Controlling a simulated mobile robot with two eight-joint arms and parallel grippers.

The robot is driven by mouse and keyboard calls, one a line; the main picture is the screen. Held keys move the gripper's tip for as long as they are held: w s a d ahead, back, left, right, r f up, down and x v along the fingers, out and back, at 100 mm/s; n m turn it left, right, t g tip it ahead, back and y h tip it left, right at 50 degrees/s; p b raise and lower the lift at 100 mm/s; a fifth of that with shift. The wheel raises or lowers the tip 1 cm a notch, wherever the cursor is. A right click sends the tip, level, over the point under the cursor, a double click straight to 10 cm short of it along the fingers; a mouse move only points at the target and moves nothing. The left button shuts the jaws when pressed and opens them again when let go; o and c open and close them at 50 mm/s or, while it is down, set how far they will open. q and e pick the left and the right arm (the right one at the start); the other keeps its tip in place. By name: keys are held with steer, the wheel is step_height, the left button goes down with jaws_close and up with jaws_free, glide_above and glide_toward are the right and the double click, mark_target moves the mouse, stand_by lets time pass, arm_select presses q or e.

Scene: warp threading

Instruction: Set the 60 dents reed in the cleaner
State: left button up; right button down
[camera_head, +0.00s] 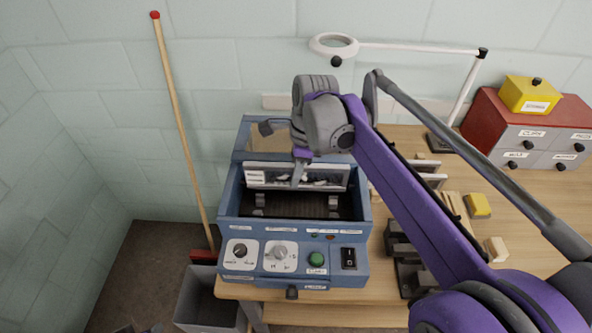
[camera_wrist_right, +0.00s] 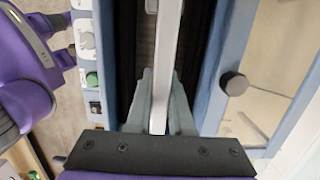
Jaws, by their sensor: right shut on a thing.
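The blue cleaner (camera_head: 228,215) stands on the bench with its lid (camera_head: 246,140) raised at the back and its dark tank open. A pale-framed reed (camera_head: 325,172), with a small label at its left end, is upright at the tank's opening. I cannot read its label or tell whether it touches the grey supports (camera_head: 333,205) below. My right gripper (camera_head: 299,180) is shut on the reed's middle from above. In the right wrist view its fingers clasp the pale bar (camera_wrist_right: 167,75). My left gripper (camera_wrist_right: 66,42) shows in the right wrist view, empty with fingers apart, in front of the cleaner.
A red drawer unit (camera_head: 485,105) with a yellow box (camera_head: 527,95) stands at right. A lamp (camera_head: 465,85) stands behind. A yellow block (camera_head: 478,205) and wooden pieces lie right of the cleaner. A broom (camera_head: 178,120) and grey bin (camera_head: 205,300) are left.

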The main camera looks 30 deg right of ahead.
steer(key=shift+f+b, duration=1.35)
steer(key=shift+f, duration=1.45)
arm_select(q)
step_height(320, 180, down, 7)
steer(key=s+b, duration=0.2)
steer(key=shift+s+g, duration=0.2)
steer(key=shift+g, duration=0.1)
arm_select(e)
steer(key=shift+f, duration=2.15)
arm_select(q)
steer(key=shift+f+b, duration=0.4)
steer(key=shift+b, duration=0.1)
arm_select(e)
steer(key=shift+f, duration=0.5)
steer(key=c, duration=0.7)
jaws_free()
arm_select(q)
steer(key=shift+r+p, duration=0.45)
steer(key=shift+r, duration=0.05)
arm_select(e)
steer(key=r, duration=0.3)
steer(key=d+r, duration=0.1)
steer(key=r, duration=0.6)
steer(key=shift+s+d+r, duration=0.2)
steer(key=shift+s+r, duration=0.2)
